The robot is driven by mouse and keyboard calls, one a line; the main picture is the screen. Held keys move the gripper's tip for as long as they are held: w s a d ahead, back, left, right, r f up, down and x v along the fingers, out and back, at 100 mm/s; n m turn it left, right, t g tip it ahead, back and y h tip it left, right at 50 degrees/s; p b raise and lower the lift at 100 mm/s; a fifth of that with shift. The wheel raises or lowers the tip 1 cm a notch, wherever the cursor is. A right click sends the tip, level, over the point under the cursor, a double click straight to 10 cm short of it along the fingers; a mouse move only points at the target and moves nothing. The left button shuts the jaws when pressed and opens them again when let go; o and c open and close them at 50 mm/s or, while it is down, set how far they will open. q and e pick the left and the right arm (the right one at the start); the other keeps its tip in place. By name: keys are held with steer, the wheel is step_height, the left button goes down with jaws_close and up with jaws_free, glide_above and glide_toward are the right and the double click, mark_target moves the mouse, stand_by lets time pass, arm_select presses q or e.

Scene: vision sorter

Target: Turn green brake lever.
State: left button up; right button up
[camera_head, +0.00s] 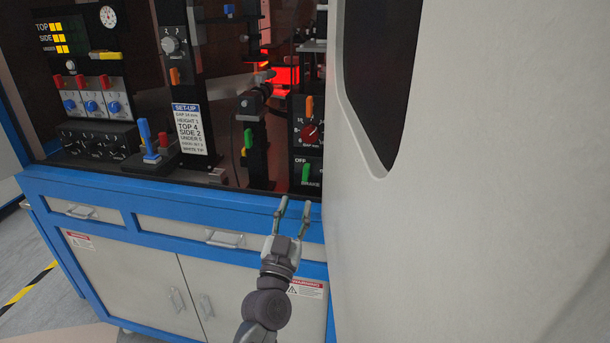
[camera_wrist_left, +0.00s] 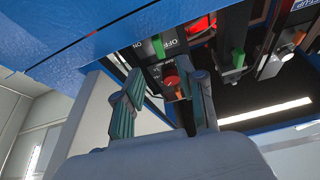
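The green brake lever (camera_head: 306,173) stands upright on the black panel marked OFF and BRAKE, at the right end of the machine. In the left wrist view the open fingers of my left gripper (camera_wrist_left: 162,78) point toward the panel. My right gripper is not in view.
Another green lever (camera_head: 248,138) stands to the left. A red knob (camera_head: 310,133) and orange lever (camera_head: 309,106) sit above the brake panel. A blue joystick (camera_head: 149,140) is farther left. A large light grey panel (camera_head: 480,170) closes off the right side.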

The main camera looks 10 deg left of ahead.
mark_target(305, 175)
arm_select(q)
steer(key=x, duration=0.9)
steer(key=shift+w, duration=0.35)
steer(key=shift+c, duration=0.3)
jaws_close()
